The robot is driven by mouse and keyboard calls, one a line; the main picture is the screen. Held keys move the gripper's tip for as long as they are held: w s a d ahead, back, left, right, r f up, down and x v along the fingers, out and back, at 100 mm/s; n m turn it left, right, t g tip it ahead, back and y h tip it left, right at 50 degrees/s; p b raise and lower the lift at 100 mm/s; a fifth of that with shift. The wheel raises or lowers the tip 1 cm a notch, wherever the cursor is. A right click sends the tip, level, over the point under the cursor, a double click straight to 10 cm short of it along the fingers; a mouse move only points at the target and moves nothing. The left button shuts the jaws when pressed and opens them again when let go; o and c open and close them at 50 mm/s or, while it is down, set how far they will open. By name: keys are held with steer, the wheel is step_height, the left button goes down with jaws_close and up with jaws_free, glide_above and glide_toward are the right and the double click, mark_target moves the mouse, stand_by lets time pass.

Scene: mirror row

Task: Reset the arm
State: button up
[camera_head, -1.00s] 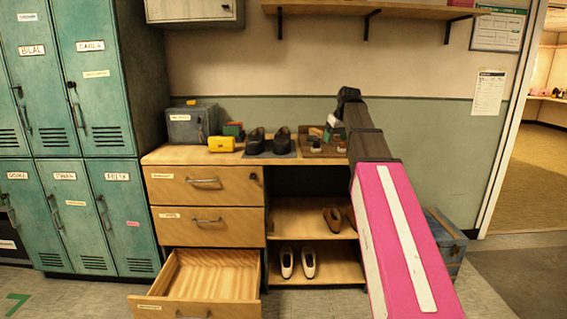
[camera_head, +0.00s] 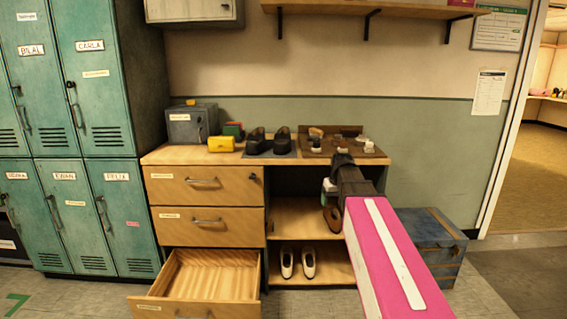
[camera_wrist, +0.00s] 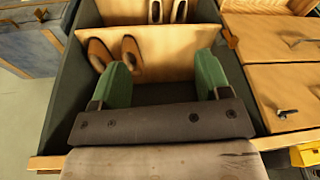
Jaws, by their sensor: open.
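My gripper (camera_head: 329,188) hangs in front of the open shelves at the right of the wooden cabinet (camera_head: 207,187), just below the counter top. In the wrist view my gripper (camera_wrist: 164,78) has its two green fingers wide apart, with nothing between them. Beyond the fingers are a pair of brown shoes (camera_wrist: 131,53) on a shelf and a pair of pale shoes (camera_wrist: 168,10) on another shelf. My arm partly hides the brown shoes (camera_head: 332,217) in the head view.
The bottom drawer (camera_head: 211,272) stands open and empty. The counter holds a grey box (camera_head: 191,124), a yellow item (camera_head: 221,144), black shoes (camera_head: 269,141) and a brown tray (camera_head: 318,131) with small items. A blue chest (camera_head: 427,240) stands at the right. Teal lockers (camera_head: 52,140) stand left.

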steer(key=s+f+m+g+h, duration=0.1)
steer(key=s+f+m+g, duration=0.1)
steer(key=s+f, duration=1.7)
step_height(320, 180, down, 3)
steer(key=shift+s+a+r, duration=0.1)
steer(key=shift+s+a, duration=0.2)
steer(key=shift+a, duration=0.1)
steer(key=shift+o, duration=0.4)
